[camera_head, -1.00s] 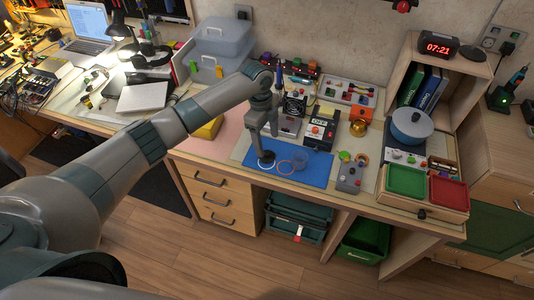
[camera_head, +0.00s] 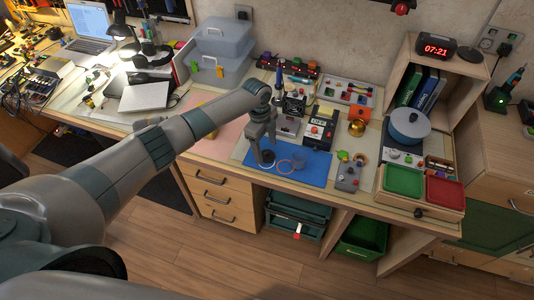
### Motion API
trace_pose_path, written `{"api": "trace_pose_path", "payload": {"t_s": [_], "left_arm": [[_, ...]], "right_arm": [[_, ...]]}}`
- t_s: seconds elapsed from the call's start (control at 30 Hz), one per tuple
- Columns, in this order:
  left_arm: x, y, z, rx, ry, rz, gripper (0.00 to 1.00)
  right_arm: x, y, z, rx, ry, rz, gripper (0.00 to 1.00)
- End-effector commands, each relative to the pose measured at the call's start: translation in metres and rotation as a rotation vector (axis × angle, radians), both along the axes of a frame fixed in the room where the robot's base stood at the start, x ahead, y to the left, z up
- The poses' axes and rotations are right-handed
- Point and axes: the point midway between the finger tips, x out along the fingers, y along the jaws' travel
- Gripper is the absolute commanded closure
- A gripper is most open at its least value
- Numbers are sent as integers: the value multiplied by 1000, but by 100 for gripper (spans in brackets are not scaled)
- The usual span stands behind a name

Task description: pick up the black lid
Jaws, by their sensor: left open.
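The black lid (camera_head: 267,156) is a small dark disc on the blue mat (camera_head: 315,174), partly hidden by my gripper. A pale ring shows around or under its lower edge. My left gripper (camera_head: 263,148) points down right over the lid, its jaws open; I cannot tell whether its fingers touch the lid. My right gripper is not in view.
An orange ring (camera_head: 285,166) and a clear glass jar (camera_head: 298,159) are just right of the lid. A grey control box (camera_head: 347,177) stands at the mat's right edge. A black meter (camera_head: 318,124) and other devices stand behind. The mat's front is clear.

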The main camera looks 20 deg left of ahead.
Motion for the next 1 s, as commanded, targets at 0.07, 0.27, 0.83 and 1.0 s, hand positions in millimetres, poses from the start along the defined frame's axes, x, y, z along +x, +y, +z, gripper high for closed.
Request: {"api": "trace_pose_path", "payload": {"t_s": [0.07,0.27,0.83,1.0], "left_arm": [[-1,-3,-7,0,3,0,34],[-1,-3,-16,-1,1,-2,34],[-1,-3,-16,0,0,-1,72],[-1,-3,-16,0,0,-1,77]], "right_arm": [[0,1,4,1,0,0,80],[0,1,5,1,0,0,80],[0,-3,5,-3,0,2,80],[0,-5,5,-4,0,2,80]]}}
